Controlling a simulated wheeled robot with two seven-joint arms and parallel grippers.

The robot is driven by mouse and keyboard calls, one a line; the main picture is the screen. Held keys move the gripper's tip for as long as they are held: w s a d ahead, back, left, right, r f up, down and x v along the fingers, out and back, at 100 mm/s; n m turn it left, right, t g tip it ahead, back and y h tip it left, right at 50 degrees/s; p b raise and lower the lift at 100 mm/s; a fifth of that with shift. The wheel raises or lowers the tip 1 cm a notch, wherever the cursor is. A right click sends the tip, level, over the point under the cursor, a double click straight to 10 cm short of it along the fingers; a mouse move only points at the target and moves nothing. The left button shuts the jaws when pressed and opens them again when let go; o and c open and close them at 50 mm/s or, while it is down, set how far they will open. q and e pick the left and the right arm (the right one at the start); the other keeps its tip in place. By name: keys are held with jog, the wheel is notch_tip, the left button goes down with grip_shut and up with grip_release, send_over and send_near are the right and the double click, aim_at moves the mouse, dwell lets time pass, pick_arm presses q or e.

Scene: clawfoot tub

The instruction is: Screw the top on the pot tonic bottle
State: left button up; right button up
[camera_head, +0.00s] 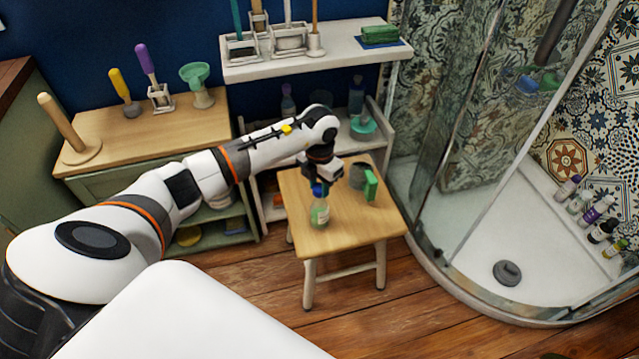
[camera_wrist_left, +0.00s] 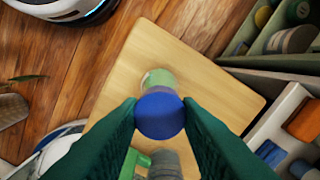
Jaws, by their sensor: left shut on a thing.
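The pot tonic bottle (camera_head: 320,214), pale green with a light label, stands upright on the wooden stool (camera_head: 350,237). The blue top (camera_head: 318,190) is at the bottle's mouth; I cannot tell whether it touches the neck. My left gripper (camera_head: 318,184) reaches down from above and is shut on the top. In the left wrist view the blue top (camera_wrist_left: 160,116) sits between the dark green fingertips (camera_wrist_left: 160,112), and part of the bottle (camera_wrist_left: 158,78) shows beyond it. My right gripper is not in view.
A grey cup (camera_head: 357,176) and a green object (camera_head: 371,186) stand on the stool close to the bottle. A low cabinet (camera_head: 140,133) and shelves lie behind. The glass shower (camera_head: 480,240), with several bottles along its edge, is at the right.

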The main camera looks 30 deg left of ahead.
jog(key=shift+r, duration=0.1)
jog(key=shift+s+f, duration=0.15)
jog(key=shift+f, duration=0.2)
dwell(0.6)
pick_arm(q)
jog(key=shift+f, duration=0.1)
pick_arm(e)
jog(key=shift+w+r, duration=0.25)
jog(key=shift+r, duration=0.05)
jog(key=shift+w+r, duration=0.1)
pick_arm(q)
jog(key=shift+f, duration=0.1)
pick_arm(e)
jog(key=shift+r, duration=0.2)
pick_arm(q)
jog(key=shift+f, duration=0.1)
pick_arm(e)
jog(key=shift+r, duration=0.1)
